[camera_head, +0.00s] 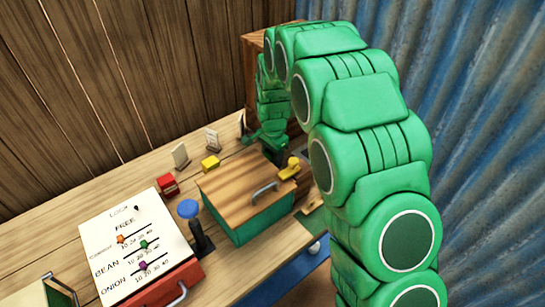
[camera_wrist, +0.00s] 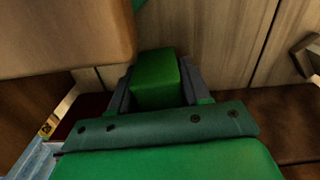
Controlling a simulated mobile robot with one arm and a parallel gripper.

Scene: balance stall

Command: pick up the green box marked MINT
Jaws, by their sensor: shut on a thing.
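A plain green box (camera_wrist: 156,78) sits between the two fingers of my gripper (camera_wrist: 158,88) in the wrist view. The fingers are shut on its sides. No MINT marking can be read on the faces that show. In the head view my gripper (camera_head: 272,150) is at the back of the counter, beside a wooden cabinet and partly hidden by my green arm. I cannot make out the held box there.
A green bin with a wooden lid (camera_head: 235,188) stands on the counter (camera_head: 65,232) in front of my gripper. A yellow box (camera_head: 210,163), a red box (camera_head: 167,184), a blue knob (camera_head: 188,208) and a printed board (camera_head: 112,232) are left of it. A brown block fills the wrist view's upper left.

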